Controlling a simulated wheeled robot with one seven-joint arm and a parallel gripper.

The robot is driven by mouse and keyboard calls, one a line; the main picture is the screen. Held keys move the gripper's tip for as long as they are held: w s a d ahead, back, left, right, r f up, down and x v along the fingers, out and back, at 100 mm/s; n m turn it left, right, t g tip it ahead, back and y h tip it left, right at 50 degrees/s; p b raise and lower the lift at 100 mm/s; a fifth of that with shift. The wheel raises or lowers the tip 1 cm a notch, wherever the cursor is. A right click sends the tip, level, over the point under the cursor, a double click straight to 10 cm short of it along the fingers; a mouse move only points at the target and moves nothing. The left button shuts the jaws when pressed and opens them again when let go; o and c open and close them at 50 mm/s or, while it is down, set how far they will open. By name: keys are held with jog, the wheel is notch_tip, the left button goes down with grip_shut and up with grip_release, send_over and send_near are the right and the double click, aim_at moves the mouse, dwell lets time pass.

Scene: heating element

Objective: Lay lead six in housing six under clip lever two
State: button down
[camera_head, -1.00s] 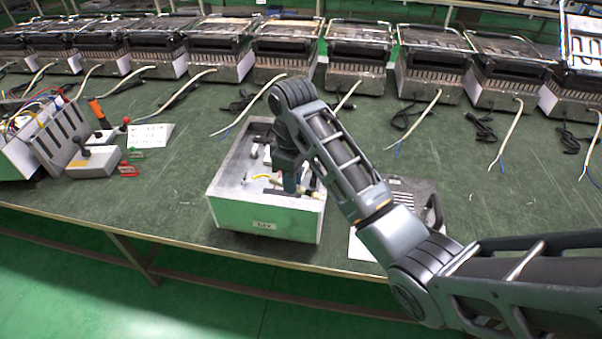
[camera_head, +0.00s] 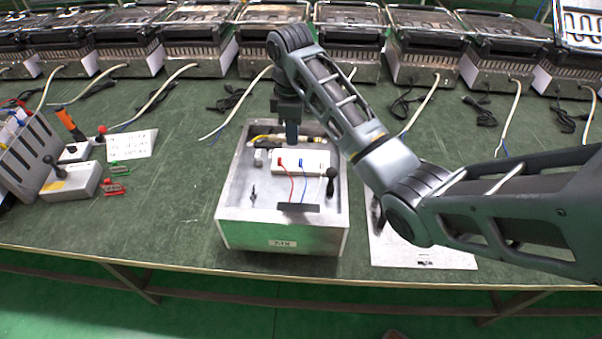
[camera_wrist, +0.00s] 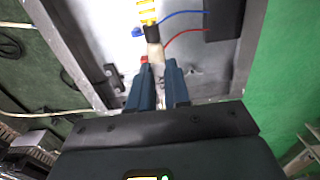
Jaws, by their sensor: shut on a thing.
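The housing, an open grey metal box (camera_head: 285,240), stands near the table's front edge in the head view. My gripper (camera_head: 292,143) points down over the box's back part. In the wrist view my gripper (camera_wrist: 158,68) is shut on a cream lead (camera_wrist: 155,52) with a black collar. A blue wire (camera_wrist: 185,14), a red wire (camera_wrist: 187,34) and a yellow striped piece lie beyond it. A black-knobbed lever (camera_head: 331,178) stands at the box's right side; I cannot tell whether it is clip lever two.
A dark strip (camera_head: 298,207) lies inside the box near the wire ends. A white sheet (camera_head: 425,252) lies right of the box. A grey lever box (camera_head: 72,183) and a white card (camera_head: 132,145) are at left. Several grills with loose cords line the back.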

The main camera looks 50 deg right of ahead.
jog(key=b, duration=0.5)
send_near(308, 182)
jog(key=w+a+r, duration=0.2)
jog(key=w+a, duration=0.1)
jog(key=f, duration=0.4)
jog(key=f+p, duration=0.1)
jog(key=f, duration=0.2)
jog(key=shift+d+f, duration=0.1)
jog(key=shift+d, duration=0.2)
jog(key=s+d, duration=0.1)
jog(key=s+d+f+p, duration=0.1)
jog(key=s, duration=0.1)
jog(key=shift+d+p, duration=0.2)
jog(key=shift+p, duration=0.1)
jog(key=shift+f, duration=0.15)
jog(key=shift+f, duration=0.15)
jog(key=c, duration=1.1)
grip_release()
